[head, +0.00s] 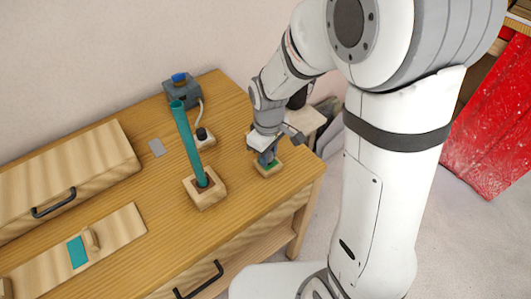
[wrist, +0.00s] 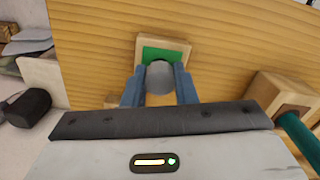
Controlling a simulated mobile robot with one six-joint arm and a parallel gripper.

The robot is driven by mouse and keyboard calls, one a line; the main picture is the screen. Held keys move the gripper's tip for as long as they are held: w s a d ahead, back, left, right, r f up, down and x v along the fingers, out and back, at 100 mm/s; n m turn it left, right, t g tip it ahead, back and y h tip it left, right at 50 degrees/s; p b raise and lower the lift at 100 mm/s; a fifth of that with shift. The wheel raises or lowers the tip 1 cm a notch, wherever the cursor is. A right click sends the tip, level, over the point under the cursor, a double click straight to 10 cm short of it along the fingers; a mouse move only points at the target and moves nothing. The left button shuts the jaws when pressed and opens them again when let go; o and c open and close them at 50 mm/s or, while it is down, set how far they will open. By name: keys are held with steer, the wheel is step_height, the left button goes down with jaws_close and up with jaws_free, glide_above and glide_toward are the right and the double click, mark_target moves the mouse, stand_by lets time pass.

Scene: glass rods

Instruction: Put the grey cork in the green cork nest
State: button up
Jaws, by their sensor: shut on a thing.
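The grey cork (wrist: 160,75) is between the two fingers of my gripper (wrist: 160,84), which is shut on it. The green cork nest (wrist: 177,50) is a small wooden block with a green top. In the wrist view the cork overlaps the near part of the green area; I cannot tell whether it touches the nest or is held above it. In the head view my gripper (head: 267,156) is right over the nest (head: 268,169) near the table's right end, and the cork is hard to make out there.
A teal rod (head: 185,140) stands tilted in a wooden block (head: 205,193) left of the nest. Behind are a grey device with a blue top (head: 181,90) and a small white-and-black item (head: 203,138). A wooden box (head: 65,165) and a board (head: 110,250) lie left.

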steer(key=shift+f, duration=0.4)
steer(key=o, duration=0.7)
steer(key=shift+c, duration=0.2)
steer(key=shift+r, duration=0.1)
steer(key=shift+r, duration=0.1)
step_height(320, 180, up, 11)
steer(key=p, duration=0.7)
steer(key=shift+p, duration=0.4)
steer(key=shift+w, duration=0.1)
